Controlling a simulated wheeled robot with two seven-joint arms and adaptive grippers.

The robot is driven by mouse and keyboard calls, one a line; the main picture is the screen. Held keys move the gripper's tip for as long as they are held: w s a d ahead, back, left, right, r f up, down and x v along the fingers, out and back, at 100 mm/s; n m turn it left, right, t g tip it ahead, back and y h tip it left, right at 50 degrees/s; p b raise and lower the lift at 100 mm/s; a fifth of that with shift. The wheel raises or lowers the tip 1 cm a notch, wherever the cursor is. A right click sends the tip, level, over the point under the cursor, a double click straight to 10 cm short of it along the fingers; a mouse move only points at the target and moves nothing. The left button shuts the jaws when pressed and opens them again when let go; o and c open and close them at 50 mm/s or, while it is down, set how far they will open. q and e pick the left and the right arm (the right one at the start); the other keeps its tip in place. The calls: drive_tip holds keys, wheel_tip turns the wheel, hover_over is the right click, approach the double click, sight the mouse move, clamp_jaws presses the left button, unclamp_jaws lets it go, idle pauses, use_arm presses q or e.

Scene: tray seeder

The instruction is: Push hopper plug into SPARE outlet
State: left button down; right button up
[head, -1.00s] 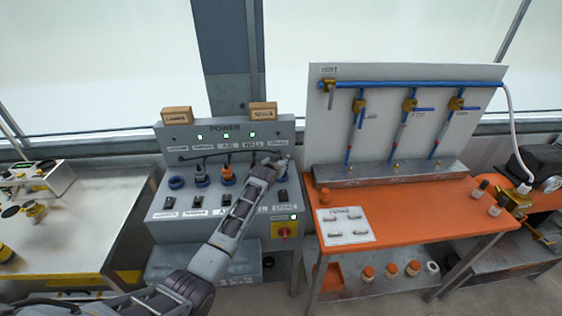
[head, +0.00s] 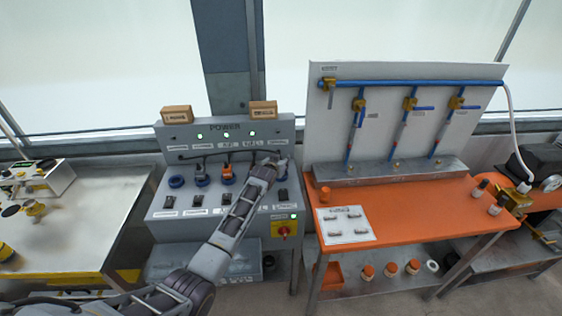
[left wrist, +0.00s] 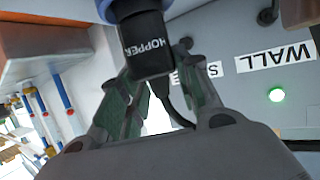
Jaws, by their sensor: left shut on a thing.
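In the left wrist view, the black hopper plug (left wrist: 147,45), lettered HOPPER, is held between the fingers of my left gripper (left wrist: 156,90). Its top end meets a blue outlet ring (left wrist: 107,10); how deep it sits I cannot tell. Its dark cable hangs behind the fingers. In the head view, my left gripper (head: 273,162) is at the right end of the outlet row on the grey power panel (head: 210,145) and hides the plug. A label starting with S (left wrist: 210,70) is partly covered beside the plug. My right gripper is not in view.
Left along the row are an empty blue outlet (head: 176,182), a grey plug (head: 200,177) and an orange plug (head: 227,173). Switches line the panel below. An orange bench (head: 420,205) with a pipe board stands right; a metal table (head: 75,230) stands left.

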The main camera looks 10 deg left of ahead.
use_arm(q)
drive_tip(key=shift+f, duration=0.25)
idle(0.3)
drive_tip(key=c, duration=0.9)
unclamp_jaws()
drive_tip(key=shift+c, duration=0.2)
drive_tip(key=shift+s, duration=0.1)
drive_tip(key=shift+s, duration=0.1)
drive_tip(key=v, duration=1.1)
drive_tip(key=shift+s+r, duration=0.25)
